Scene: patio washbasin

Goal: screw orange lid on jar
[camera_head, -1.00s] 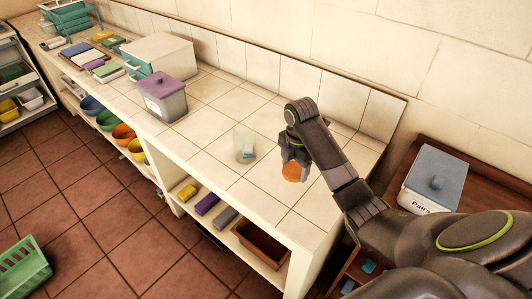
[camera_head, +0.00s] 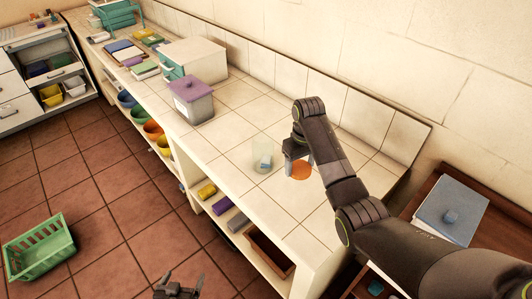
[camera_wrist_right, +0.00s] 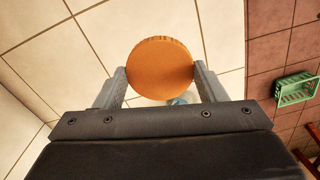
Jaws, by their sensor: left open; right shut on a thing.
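The orange lid (camera_head: 301,171) is a flat round disc, held by my right gripper (camera_head: 296,160) over the tiled counter. In the right wrist view the lid (camera_wrist_right: 160,64) sits between the two fingers, its round face toward the camera. The clear jar (camera_head: 262,152) stands upright on the counter, left of the lid and apart from it, with a small blue thing inside. In the right wrist view the jar (camera_wrist_right: 146,101) is mostly hidden behind the lid and gripper. My left gripper (camera_head: 184,281) is open and empty at the bottom edge, over the floor.
A grey bin with a purple lid (camera_head: 193,101) and a white box (camera_head: 200,60) stand further left on the counter (camera_head: 232,178). Its open front shelf holds bowls and blocks. A green basket (camera_head: 39,247) is on the floor. A blue-lidded box (camera_head: 452,212) stands at right.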

